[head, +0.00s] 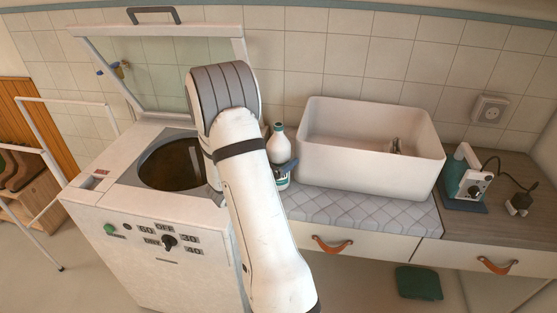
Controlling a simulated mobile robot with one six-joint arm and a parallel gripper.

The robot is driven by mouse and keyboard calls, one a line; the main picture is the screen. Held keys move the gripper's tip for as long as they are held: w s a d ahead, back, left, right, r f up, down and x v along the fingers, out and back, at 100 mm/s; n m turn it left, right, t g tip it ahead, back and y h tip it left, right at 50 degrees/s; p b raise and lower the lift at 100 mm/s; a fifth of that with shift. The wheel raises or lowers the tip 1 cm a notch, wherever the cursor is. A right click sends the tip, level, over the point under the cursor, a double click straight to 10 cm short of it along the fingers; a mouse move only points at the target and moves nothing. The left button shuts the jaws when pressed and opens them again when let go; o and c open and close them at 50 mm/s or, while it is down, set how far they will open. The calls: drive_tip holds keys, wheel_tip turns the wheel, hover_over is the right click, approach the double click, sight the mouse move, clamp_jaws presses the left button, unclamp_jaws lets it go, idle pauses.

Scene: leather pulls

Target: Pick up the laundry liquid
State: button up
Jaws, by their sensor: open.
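The laundry liquid looks to be the white bottle (277,146) with a dark cap and a teal label. It stands upright on the quilted counter top, between the top-loading washer and the white basin. My arm covers its left side in this view. My gripper (287,168) is mostly hidden behind my own arm; a dark blue piece that looks like one of its fingers shows across the front of the bottle's lower half. It is open. I cannot tell whether it touches the bottle.
The washer (150,230) with its raised glass lid (150,75) stands left. The deep white basin (365,170) stands close right of the bottle, with tiles behind. A teal device (462,180) sits further right. Drawers with leather pulls (332,244) are below the counter.

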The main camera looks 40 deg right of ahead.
drive_tip(key=shift+d, duration=0.15)
drive_tip(key=shift+c, duration=0.4)
drive_tip(key=c, duration=1.4)
drive_tip(key=shift+c, duration=0.2)
drive_tip(key=shift+r, duration=0.1)
